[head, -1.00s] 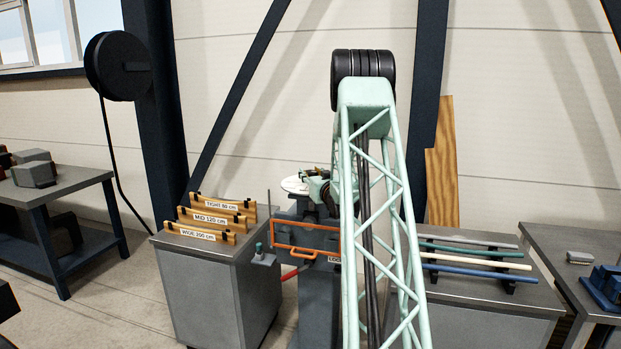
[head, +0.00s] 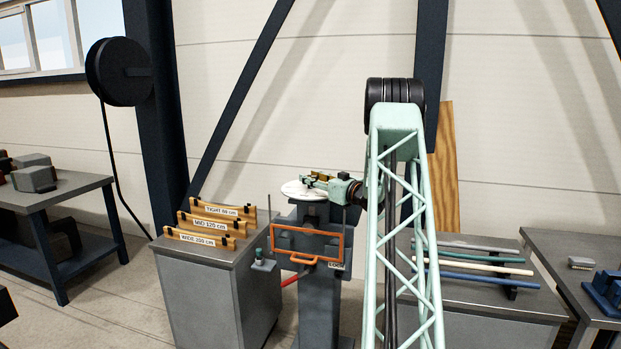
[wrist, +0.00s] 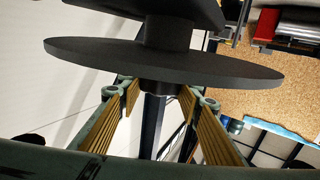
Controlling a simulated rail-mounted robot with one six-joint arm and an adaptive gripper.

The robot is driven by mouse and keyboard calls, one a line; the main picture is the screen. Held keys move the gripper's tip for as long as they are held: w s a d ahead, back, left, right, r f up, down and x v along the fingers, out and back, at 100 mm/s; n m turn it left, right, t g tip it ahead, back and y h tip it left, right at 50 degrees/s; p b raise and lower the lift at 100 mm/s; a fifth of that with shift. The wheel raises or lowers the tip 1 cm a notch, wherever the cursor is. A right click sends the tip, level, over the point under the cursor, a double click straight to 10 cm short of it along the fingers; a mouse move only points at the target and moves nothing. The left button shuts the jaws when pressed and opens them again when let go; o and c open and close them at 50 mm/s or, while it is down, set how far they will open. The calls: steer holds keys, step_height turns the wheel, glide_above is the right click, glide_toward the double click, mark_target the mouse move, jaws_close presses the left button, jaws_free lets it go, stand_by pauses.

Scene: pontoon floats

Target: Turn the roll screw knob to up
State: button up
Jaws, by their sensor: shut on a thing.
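A roll bender stands in the middle of the head view, with a pale round dial (head: 297,189) on top. My gripper (head: 316,178) reaches in from the right, just above the dial, with its tan finger pads at the dial's middle. In the wrist view my gripper (wrist: 159,96) has one tan-padded finger on each side of a dark hub under a wide dark disc (wrist: 165,65). I take the dark hub (wrist: 163,87) for the roll screw knob, and my gripper is shut on it. The knob's pointing direction cannot be made out.
An orange frame (head: 341,247) is on the bender's front, below the dial. Labelled tan templates (head: 205,241) stand on a grey cabinet (head: 215,300) at left. Coloured tubes (head: 475,263) lie on a bench at right. Thin upright rods flank the dial.

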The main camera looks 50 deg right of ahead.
steer(key=shift+d+r+n+y+p, duration=0.15)
steer(key=shift+n+y+p, duration=0.55)
steer(key=shift+y, duration=0.55)
steer(key=shift+a+r+n+y+p, duration=0.1)
steer(key=shift+n+y+p, duration=0.25)
steer(key=shift+n+y, duration=0.75)
steer(key=shift+y, duration=0.85)
steer(key=shift+n+g+y+p, duration=0.5)
steer(key=shift+n+y+p, duration=0.6)
steer(key=shift+n+y, duration=0.9)
steer(key=shift+d+n+g+y+p, duration=0.15)
steer(key=shift+n+g+y+p, duration=0.2)
steer(key=shift+y, duration=0.75)
steer(key=shift+o, duration=0.9)
steer(key=shift+w+d+r+n+g+y, duration=0.1)
steer(key=shift+d+r+n+g+y, duration=0.1)
steer(key=shift+n+g+y, duration=0.4)
steer(key=shift+a+f+n+y+p, duration=0.2)
steer(key=shift+a+n+y+p, duration=0.1)
steer(key=shift+y, duration=0.1)
steer(key=shift+c, duration=0.9)
steer(key=shift+s+a+f+g, duration=0.1)
steer(key=shift+s+f+g, duration=0.15)
steer(key=shift+f, duration=0.1)
steer(key=shift+c, duration=0.2)
